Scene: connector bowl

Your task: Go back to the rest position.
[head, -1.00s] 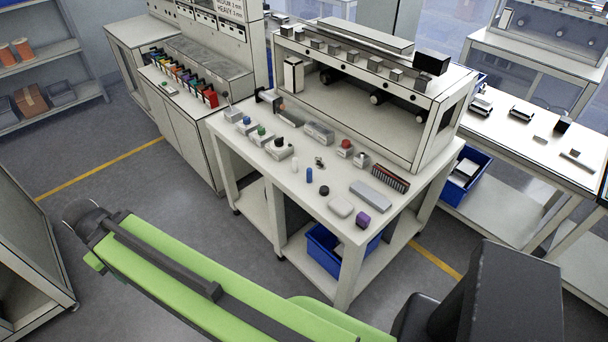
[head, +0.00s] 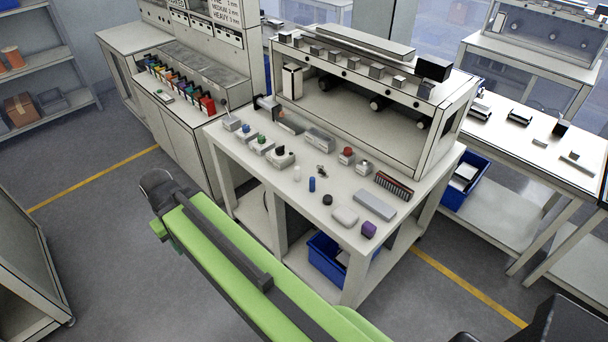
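My green arm reaches from the bottom edge of the head view up and left over the floor, in front of the workbench (head: 310,210). The dark end of the arm shows left of the bench's near left corner, apart from it. My gripper's fingers cannot be made out there, so whether it is open or shut is not visible. No object shows held at the arm's end.
Small parts lie on the workbench, including a purple block (head: 369,230), a blue cylinder (head: 312,184) and a grey block (head: 374,205). A blue bin (head: 325,262) sits on its lower shelf. A grey cabinet (head: 25,260) stands at the left. Floor between is clear.

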